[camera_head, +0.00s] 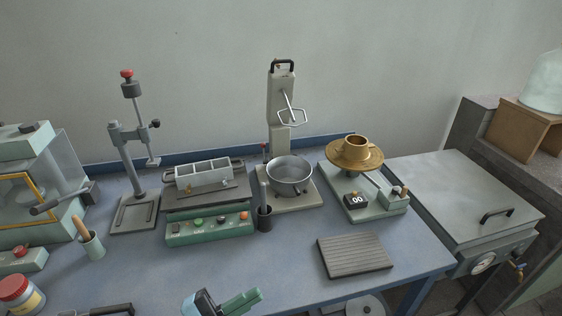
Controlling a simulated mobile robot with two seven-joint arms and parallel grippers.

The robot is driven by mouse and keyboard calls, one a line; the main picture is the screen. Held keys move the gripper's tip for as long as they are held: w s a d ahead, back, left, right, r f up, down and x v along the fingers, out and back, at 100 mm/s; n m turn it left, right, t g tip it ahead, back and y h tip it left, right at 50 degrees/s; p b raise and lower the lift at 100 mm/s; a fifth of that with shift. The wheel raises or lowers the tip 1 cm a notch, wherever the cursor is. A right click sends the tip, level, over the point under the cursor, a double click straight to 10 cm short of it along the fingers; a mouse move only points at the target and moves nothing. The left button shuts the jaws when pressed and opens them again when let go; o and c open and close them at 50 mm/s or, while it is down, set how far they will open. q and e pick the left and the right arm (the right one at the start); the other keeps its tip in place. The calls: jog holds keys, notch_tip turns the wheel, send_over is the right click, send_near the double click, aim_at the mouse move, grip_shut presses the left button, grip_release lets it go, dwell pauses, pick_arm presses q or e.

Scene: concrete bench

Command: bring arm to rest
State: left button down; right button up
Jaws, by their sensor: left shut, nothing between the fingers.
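My left gripper (228,304) shows at the bottom edge of the view, with blue-grey, black and green parts. It is shut, with nothing held. It is low in front of the bench (290,285), near its front edge, and apart from the equipment. Most of its arm is cut off below the picture. My right gripper is not in view.
A ribbed grey plate (354,256) lies front right. The front middle is clear. A jar (20,294) is front left.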

pick_arm(q)
jog(key=s+a+f+n+t+y, duration=0.45)
jog(key=a+f+n+y, duration=0.45)
jog(key=f+n+y, duration=0.4)
jog(key=s+a+f+n+g+y, duration=0.1)
jog(key=s+a+f+n+g, duration=0.1)
jog(key=s+f, duration=0.3)
jog(key=s+a+f+n+g+y+p, duration=0.1)
jog(key=s+f+n, duration=0.4)
jog(key=s, duration=0.5)
jog(key=shift+s+a+f+g+y, duration=0.2)
jog(key=shift+a+f+g+y, duration=0.4)
jog(key=shift+a+g, duration=0.55)
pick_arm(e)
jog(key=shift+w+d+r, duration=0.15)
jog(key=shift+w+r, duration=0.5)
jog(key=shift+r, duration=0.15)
pick_arm(q)
jog(key=shift+d+r, duration=0.1)
jog(key=shift+d, duration=0.05)
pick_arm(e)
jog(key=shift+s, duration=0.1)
